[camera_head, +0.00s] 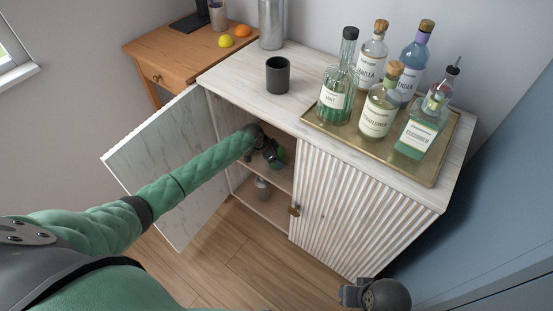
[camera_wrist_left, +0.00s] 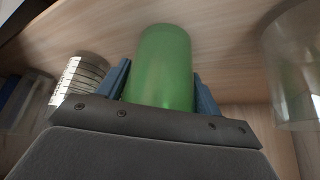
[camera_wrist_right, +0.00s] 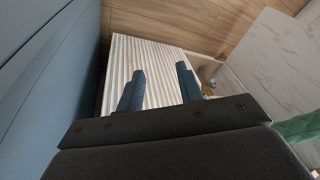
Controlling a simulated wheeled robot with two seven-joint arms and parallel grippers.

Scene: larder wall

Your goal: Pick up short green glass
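The short green glass (camera_wrist_left: 162,70) stands between the two blue fingers of my left gripper (camera_wrist_left: 162,84) in the left wrist view. Both fingers lie against its sides with no clear gap, so the gripper looks shut on it. In the head view my left gripper (camera_head: 272,152) reaches into the open cabinet. The green glass (camera_head: 278,156) shows there only partly behind it. Whether the glass rests on the shelf is hidden. My right gripper (camera_wrist_right: 160,75) is open and empty, in front of the ribbed cabinet door. It also shows at the bottom of the head view (camera_head: 352,294).
A clear glass (camera_wrist_left: 295,65) is close on the right inside, and a stack of ridged tins (camera_wrist_left: 80,78) on the left. A jar (camera_head: 262,188) stands lower. Bottles fill a brass tray (camera_head: 315,122) on top, beside a dark cup (camera_head: 278,76).

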